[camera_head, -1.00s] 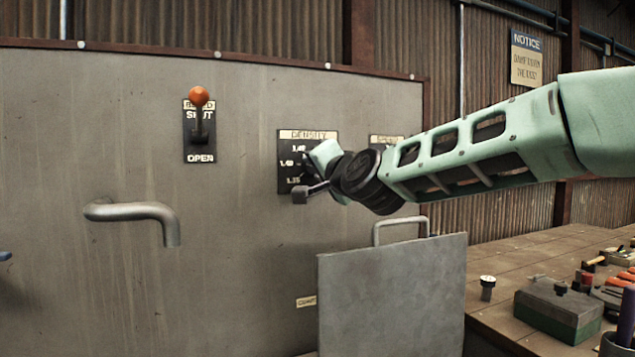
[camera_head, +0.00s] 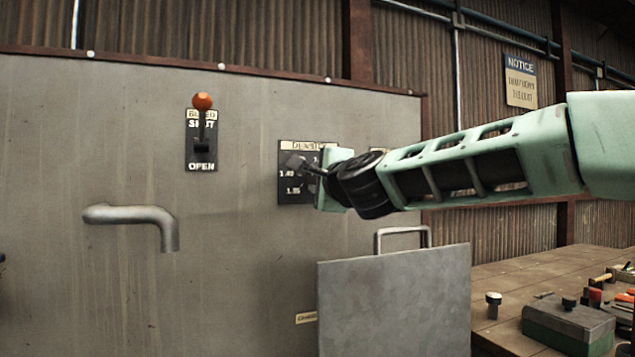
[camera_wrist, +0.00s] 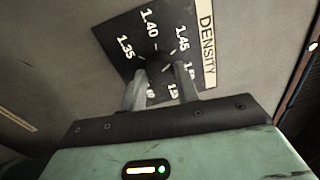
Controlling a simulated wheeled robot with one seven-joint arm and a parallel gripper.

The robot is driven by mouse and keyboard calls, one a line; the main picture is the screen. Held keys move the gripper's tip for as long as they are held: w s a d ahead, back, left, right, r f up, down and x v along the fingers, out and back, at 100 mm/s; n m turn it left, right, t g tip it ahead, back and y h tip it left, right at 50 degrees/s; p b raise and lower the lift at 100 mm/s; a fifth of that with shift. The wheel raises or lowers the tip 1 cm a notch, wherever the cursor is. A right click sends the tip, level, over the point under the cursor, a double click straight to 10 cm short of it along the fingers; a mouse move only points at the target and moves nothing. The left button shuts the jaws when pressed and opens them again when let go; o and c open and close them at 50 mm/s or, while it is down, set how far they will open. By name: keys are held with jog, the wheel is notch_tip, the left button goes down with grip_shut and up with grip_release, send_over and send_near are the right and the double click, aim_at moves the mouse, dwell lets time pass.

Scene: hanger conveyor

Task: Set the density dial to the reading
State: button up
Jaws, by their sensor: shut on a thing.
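The density dial panel (camera_head: 288,186) is a black plate with white numbers and a DENSITY label on the grey wall panel. In the wrist view the dial plate (camera_wrist: 128,40) shows 1.35, 1.40 and 1.45 around a dark central knob (camera_wrist: 157,62). Other numbers are partly hidden behind my fingers. My gripper (camera_wrist: 160,85) is at the dial with its two fingers on either side of the knob, shut on it. Which number the knob points to cannot be told.
A lever with an orange ball (camera_head: 203,101) stands up at SHUT, left of the dial. A bent grey pipe (camera_head: 130,214) sticks out at lower left. A grey metal plate with a handle (camera_head: 395,300) stands below my arm. A workbench (camera_head: 520,275) with tools is at right.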

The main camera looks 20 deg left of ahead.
dwell(0.5)
jog(key=o, duration=1)
jog(key=b+v, duration=0.6)
jog(key=v, duration=1.1)
jog(key=shift+s+d+b, duration=0.15)
jog(key=shift+b, duration=0.2)
